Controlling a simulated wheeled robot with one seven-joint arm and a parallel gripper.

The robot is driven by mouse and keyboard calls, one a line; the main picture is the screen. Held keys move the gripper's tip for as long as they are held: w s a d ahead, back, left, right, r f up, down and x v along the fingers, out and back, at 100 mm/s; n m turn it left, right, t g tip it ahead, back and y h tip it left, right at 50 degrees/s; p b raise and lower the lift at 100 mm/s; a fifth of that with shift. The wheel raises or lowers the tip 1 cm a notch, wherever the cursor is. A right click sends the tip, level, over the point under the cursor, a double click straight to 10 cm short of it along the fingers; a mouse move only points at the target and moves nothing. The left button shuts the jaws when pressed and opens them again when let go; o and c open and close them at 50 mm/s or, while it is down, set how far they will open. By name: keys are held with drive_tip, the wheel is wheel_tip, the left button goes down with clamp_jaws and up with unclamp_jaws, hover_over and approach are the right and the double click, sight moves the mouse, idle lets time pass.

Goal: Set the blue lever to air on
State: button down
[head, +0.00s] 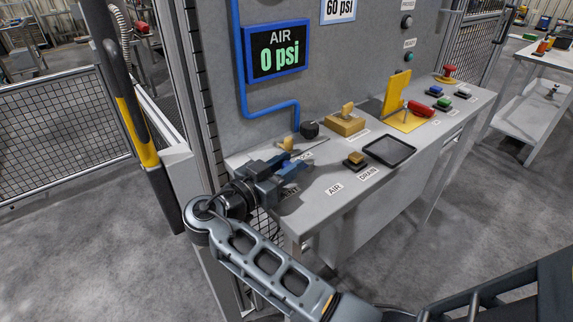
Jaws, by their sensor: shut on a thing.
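My gripper (290,176) is at the left end of the grey console (400,160), low over its top, with its jaws shut on the blue lever (290,189). Only a little blue of the lever shows, and the gripper hides most of it, so its exact angle cannot be told. The AIR label (334,189) lies on the console to the right of the gripper. The AIR display (278,51) on the panel reads 0 psi in green.
A yellow knob (287,143) stands behind the gripper. A DRAIN button (355,159), a black tray (389,151), a yellow block (345,123), an upright yellow plate (393,92) and several coloured buttons stand to the right. The grey panel (350,60) rises behind.

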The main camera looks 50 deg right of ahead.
idle(0.3)
drive_tip(key=t, duration=0.1)
drive_tip(key=s+n+t+b, duration=0.1)
drive_tip(key=n+t, duration=0.1)
drive_tip(key=shift+s+a+f, duration=0.2)
drive_tip(key=shift+f, duration=0.05)
drive_tip(key=t, duration=0.1)
drive_tip(key=n+t+b, duration=0.1)
drive_tip(key=shift+s+n+t, duration=0.3)
drive_tip(key=shift+s, duration=0.1)
drive_tip(key=shift+s+r+n+t+b, duration=0.15)
drive_tip(key=shift+n+t+b, duration=0.1)
drive_tip(key=shift+t, duration=0.15)
drive_tip(key=shift+s+r+n+t+b, duration=0.1)
drive_tip(key=shift+n+t, duration=0.15)
drive_tip(key=shift+t, duration=0.15)
drive_tip(key=c, duration=1)
unclamp_jaws()
drive_tip(key=shift+d, duration=0.1)
drive_tip(key=shift+o, duration=0.2)
drive_tip(key=shift+b+v, duration=0.85)
drive_tip(key=shift+v, duration=3.1)
drive_tip(key=shift+r, duration=0.15)
